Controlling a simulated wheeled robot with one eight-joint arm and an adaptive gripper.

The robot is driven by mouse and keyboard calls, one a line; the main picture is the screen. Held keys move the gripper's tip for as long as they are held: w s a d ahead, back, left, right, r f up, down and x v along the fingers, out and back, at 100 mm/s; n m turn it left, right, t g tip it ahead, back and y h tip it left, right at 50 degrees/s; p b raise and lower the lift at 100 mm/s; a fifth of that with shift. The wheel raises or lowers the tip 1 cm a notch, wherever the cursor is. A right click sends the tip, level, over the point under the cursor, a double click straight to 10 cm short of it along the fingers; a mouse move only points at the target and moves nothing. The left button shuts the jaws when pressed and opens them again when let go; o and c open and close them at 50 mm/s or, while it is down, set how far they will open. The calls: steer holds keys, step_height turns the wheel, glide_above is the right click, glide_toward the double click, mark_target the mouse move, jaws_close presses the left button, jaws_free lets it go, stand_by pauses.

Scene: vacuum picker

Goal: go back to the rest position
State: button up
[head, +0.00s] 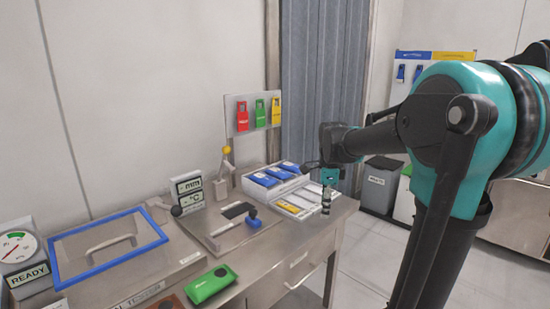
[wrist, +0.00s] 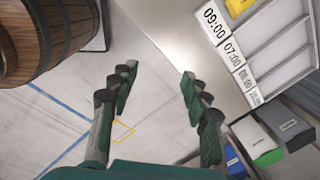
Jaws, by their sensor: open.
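My gripper (head: 326,199) hangs at the right end of the steel bench (head: 285,262) in the head view, pointing down, by the bench's right edge. In the wrist view my gripper (wrist: 158,85) has its two dark green fingers spread apart with nothing between them. Below the fingers are the bench edge and the pale floor (wrist: 150,130). My teal and black arm reaches in from the right in the head view.
A tray with blue packs (head: 264,179) and a compartment row (head: 289,207) stand left of my gripper. Tags (head: 259,114) hang on a board behind. Bins (head: 380,184) stand on the floor at right. A barrel (wrist: 45,40) shows in the wrist view.

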steer(key=s+d+f+n+t, duration=0.2)
steer(key=s+f+n+t, duration=0.1)
steer(key=s+f+n, duration=1.3)
steer(key=s+n, duration=0.3)
steer(key=shift+d+f, duration=0.3)
